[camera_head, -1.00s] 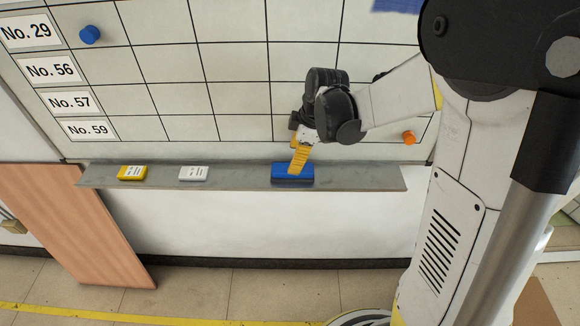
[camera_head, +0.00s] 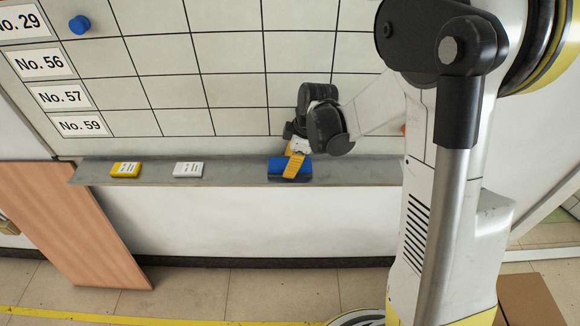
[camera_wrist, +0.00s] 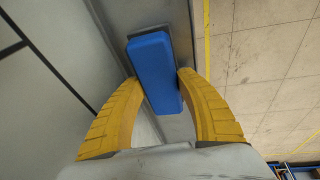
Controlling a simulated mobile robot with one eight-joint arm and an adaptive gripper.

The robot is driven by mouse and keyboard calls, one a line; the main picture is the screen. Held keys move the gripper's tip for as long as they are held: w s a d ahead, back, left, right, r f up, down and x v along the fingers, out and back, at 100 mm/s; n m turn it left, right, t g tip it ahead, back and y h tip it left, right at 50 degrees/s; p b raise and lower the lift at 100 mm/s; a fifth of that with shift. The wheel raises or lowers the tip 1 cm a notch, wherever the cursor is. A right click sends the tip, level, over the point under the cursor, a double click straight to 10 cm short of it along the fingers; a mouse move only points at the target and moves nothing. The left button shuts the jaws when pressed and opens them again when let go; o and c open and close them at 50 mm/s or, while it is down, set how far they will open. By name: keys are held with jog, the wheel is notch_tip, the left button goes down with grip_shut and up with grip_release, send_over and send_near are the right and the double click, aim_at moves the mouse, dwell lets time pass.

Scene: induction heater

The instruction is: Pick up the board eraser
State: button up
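The board eraser (camera_head: 277,166) is blue on top with a dark underside and lies on the grey ledge (camera_head: 230,171) below the whiteboard. In the wrist view the eraser (camera_wrist: 153,62) lies lengthwise, its near end between the two yellow fingers. My gripper (camera_head: 290,177) is over the eraser, one yellow finger showing in front of it in the head view. In the wrist view my gripper (camera_wrist: 158,84) has its fingers apart on either side of the eraser. The right fingertip is very close to it or touching; a small gap shows at the left.
A yellow box (camera_head: 125,169) and a white box (camera_head: 188,169) lie on the ledge to the left. The gridded whiteboard (camera_head: 165,90) rises behind the ledge. A brown panel (camera_head: 75,225) leans at the left. The ledge between the white box and the eraser is clear.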

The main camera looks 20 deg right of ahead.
jog(key=shift+r, duration=0.15)
jog(key=shift+s+r+p, duration=0.15)
jog(key=shift+r+p, duration=0.15)
jog(key=shift+p, duration=0.1)
notch_tip(320, 180, up, 7)
jog(key=p, duration=0.2)
jog(key=shift+f+p, duration=0.15)
jog(key=shift+p, duration=0.15)
jog(key=s+a, duration=0.2)
jog(key=s, duration=0.4)
jog(key=s+a+p, duration=0.1)
jog(key=s+a, duration=0.1)
jog(key=s, duration=0.4)
jog(key=s+a+p, duration=0.1)
jog(key=s+a, duration=0.1)
jog(key=s, duration=0.4)
jog(key=shift+s+a+f, duration=0.1)
jog(key=shift+s+f, duration=0.2)
jog(key=shift+s, duration=0.05)
jog(key=o, duration=0.4)
jog(key=shift+c, duration=1.4)
